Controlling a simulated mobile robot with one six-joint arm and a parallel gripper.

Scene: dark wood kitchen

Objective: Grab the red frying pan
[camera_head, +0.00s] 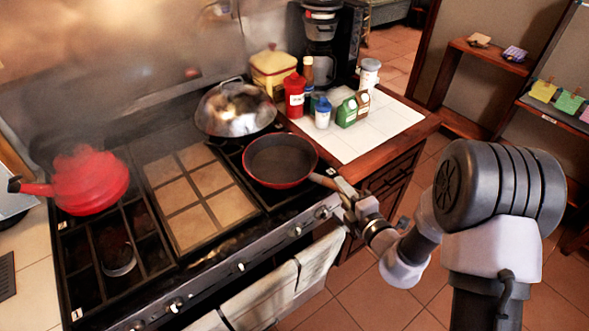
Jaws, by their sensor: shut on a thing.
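The red frying pan (280,160) has a dark inside and a red rim. It sits over the right front of the stove, with its handle (322,181) pointing right, toward the front edge. My gripper (341,188) is at the end of that handle, shut on it. The fingers hide the handle's tip. I cannot tell whether the pan rests on the grate or is slightly raised.
Bottles, including a red one (294,95), stand on the white-tiled counter (388,130). Towels (262,296) hang at the stove front.

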